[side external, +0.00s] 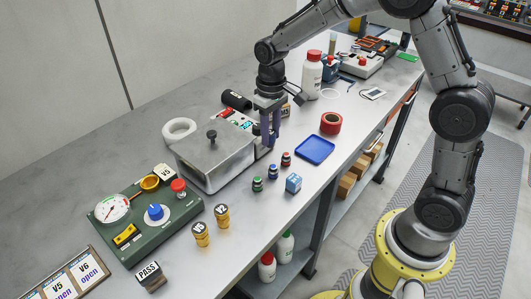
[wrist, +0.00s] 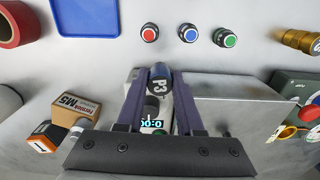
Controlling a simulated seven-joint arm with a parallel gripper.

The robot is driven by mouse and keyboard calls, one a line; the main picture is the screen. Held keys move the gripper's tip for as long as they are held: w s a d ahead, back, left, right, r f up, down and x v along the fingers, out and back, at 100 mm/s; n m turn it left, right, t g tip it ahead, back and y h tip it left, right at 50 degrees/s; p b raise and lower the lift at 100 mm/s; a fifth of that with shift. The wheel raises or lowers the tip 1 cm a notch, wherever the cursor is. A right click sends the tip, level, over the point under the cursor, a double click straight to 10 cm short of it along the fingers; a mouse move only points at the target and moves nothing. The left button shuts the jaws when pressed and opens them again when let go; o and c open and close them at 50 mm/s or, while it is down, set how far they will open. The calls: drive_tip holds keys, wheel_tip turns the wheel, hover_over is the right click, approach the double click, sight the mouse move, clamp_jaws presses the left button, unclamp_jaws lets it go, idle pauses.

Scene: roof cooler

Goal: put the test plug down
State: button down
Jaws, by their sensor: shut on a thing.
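My gripper (side external: 270,140) hangs over the bench between the steel box and the blue tray; it also shows in the wrist view (wrist: 159,74). Its purple fingers are closed on a dark blue-capped plug (wrist: 158,84) marked P3. The fingers mostly hide the plug in the side view. Behind it in the wrist view is a pale device with a lit display (wrist: 152,124), partly hidden by the gripper. I cannot tell whether the plug touches anything below.
The steel box (side external: 214,160) stands left of my gripper. The blue tray (side external: 315,149) lies empty to the right. Red (side external: 286,159), blue (side external: 272,172) and green (side external: 257,184) capped pieces and a blue cube (side external: 293,183) stand in front. A red tape roll (side external: 331,123) is farther back.

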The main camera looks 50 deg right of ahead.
drive_tip(key=d, duration=0.7)
drive_tip(key=shift+d, duration=0.1)
drive_tip(key=s+d+r+m, duration=0.2)
drive_tip(key=s+d+r, duration=0.6)
drive_tip(key=w+d+f, duration=0.2)
drive_tip(key=w+f, duration=0.1)
drive_tip(key=w, duration=0.1)
drive_tip(key=w+d+f, duration=0.2)
drive_tip(key=w, duration=0.1)
drive_tip(key=w+d+f, duration=0.2)
drive_tip(key=w+f, duration=0.1)
drive_tip(key=w, duration=0.1)
drive_tip(key=shift+w+f, duration=0.3)
drive_tip(key=shift+w+d+f, duration=0.15)
drive_tip(key=shift+w+f, duration=0.35)
drive_tip(key=shift+f, duration=0.1)
drive_tip(key=shift+w+f, duration=0.1)
drive_tip(key=shift+f, duration=1.5)
drive_tip(key=shift+f, duration=0.2)
